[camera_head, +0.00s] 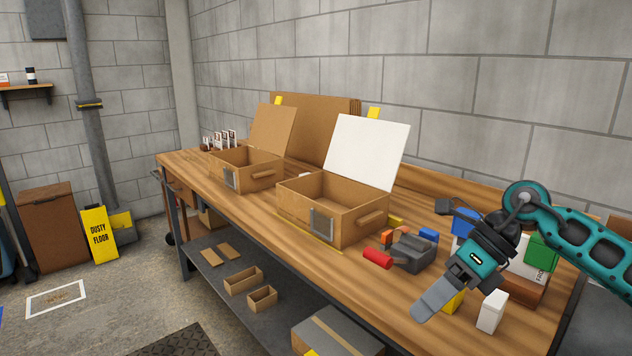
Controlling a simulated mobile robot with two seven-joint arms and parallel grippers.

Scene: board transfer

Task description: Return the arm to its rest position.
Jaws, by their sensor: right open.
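My right arm (580,240) comes in from the right edge, bent over the right end of the wooden workbench (375,285). Its gripper (432,303) points down and to the left above the bench front, open and apart from the things around it. The fingers overlap in this view, so the gap between them is hard to see. No object shows in it. My left arm and gripper are not in view.
Two open cardboard boxes, a nearer one (345,225) and a farther one (255,178), stand on the bench with lids raised. A red cylinder (377,258), a dark grey item (411,250) and a white carton (492,311) lie near the gripper. A yellow sign (98,234) stands on the floor.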

